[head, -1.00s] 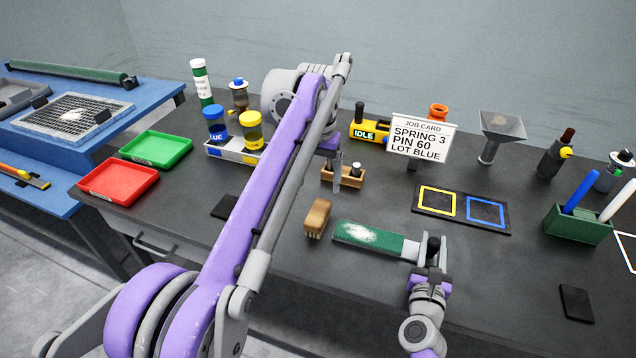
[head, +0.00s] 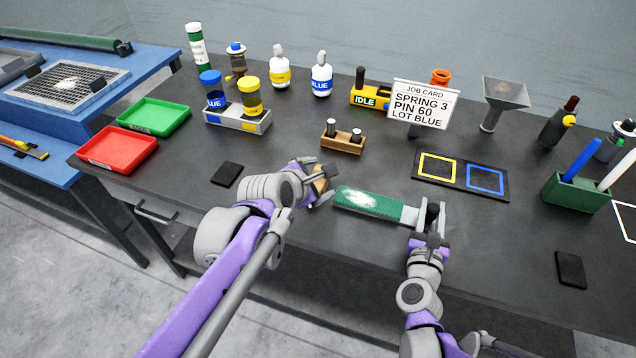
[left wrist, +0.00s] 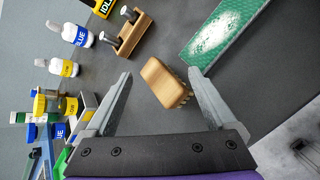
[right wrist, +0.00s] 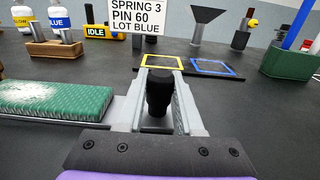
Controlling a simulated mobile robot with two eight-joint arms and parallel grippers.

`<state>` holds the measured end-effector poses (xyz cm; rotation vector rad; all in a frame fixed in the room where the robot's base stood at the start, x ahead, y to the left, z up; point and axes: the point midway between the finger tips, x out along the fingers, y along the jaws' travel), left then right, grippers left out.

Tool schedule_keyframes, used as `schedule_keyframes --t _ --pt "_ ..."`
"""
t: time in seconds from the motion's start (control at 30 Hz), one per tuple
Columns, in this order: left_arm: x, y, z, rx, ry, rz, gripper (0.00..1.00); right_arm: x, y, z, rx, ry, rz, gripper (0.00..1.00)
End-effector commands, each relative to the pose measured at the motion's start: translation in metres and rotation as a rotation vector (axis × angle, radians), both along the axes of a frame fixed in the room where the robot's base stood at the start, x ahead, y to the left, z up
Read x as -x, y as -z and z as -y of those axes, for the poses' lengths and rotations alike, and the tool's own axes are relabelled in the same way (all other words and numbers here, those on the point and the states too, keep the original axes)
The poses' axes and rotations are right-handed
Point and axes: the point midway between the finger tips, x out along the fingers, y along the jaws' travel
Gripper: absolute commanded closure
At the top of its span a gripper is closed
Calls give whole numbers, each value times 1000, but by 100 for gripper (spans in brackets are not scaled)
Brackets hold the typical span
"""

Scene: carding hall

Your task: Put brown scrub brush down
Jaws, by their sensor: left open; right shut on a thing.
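The brown scrub brush (head: 319,180) rests on the dark bench, left of the green card (head: 368,203). In the left wrist view the brush (left wrist: 166,83) shows its smooth wooden back, with pale bristles along its right side. My left gripper (head: 322,186) is open at the brush. In its wrist view the fingers (left wrist: 160,76) stand apart on either side of it, with a gap on the left. My right gripper (head: 430,226) is shut on the black handle (right wrist: 159,90) of the green card, which has white fibre on its face.
A wooden block with two pins (head: 343,139) stands behind the brush. A dark pad (head: 227,174) lies to its left. A mat with yellow and blue squares (head: 461,186) lies at the right. Red (head: 118,168) and green (head: 153,129) trays sit at the left.

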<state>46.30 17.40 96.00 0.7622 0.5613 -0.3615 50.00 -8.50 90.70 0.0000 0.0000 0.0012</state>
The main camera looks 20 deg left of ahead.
Motion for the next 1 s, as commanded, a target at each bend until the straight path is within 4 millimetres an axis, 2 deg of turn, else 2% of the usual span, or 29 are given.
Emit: schedule_keyframes --t 0.03,0.2,0.3,0.47,0.57,1.0 --pt "12 4 -2 96 -83 35 10 0 0 0 0 0 0 100" --pt "43 10 -11 410 -314 144 10 0 0 0 0 0 0 100" --pt "57 13 -15 545 -400 189 10 0 0 0 0 0 0 100" --pt "67 15 -19 662 -467 226 10 0 0 0 0 0 0 100" --pt "64 17 -19 682 -477 231 10 0 0 0 0 0 0 100" --pt "11 35 -18 682 -477 230 10 0 0 0 0 0 0 100"
